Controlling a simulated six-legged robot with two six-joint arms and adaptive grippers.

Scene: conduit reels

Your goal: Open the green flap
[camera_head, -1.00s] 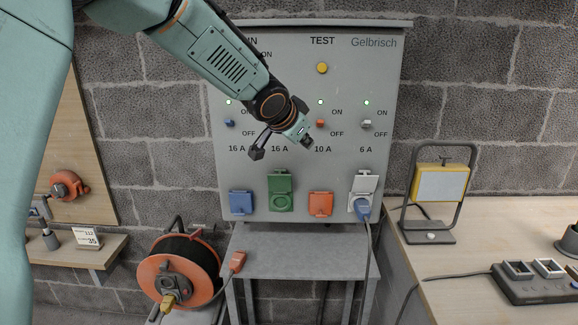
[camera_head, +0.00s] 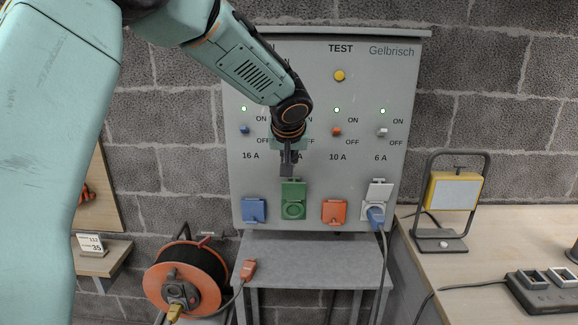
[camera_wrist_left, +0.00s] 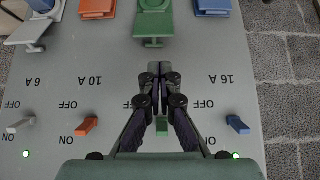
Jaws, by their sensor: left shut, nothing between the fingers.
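The green flap (camera_head: 293,187) on the grey panel is raised above its green socket (camera_head: 293,210), whose round face is uncovered. In the left wrist view, which shows the panel upside down, the flap (camera_wrist_left: 153,27) sticks out from the socket. My left gripper (camera_head: 288,173) is shut and empty, pointing down just above the green flap. In the left wrist view its closed fingertips (camera_wrist_left: 160,75) are apart from the flap. My right gripper is not in view.
A blue flap (camera_head: 254,210) and an orange flap (camera_head: 334,211) are closed on either side. A blue plug (camera_head: 376,215) sits in the rightmost socket under its raised grey flap. A cable reel (camera_head: 186,278) stands lower left, a work lamp (camera_head: 453,192) at right.

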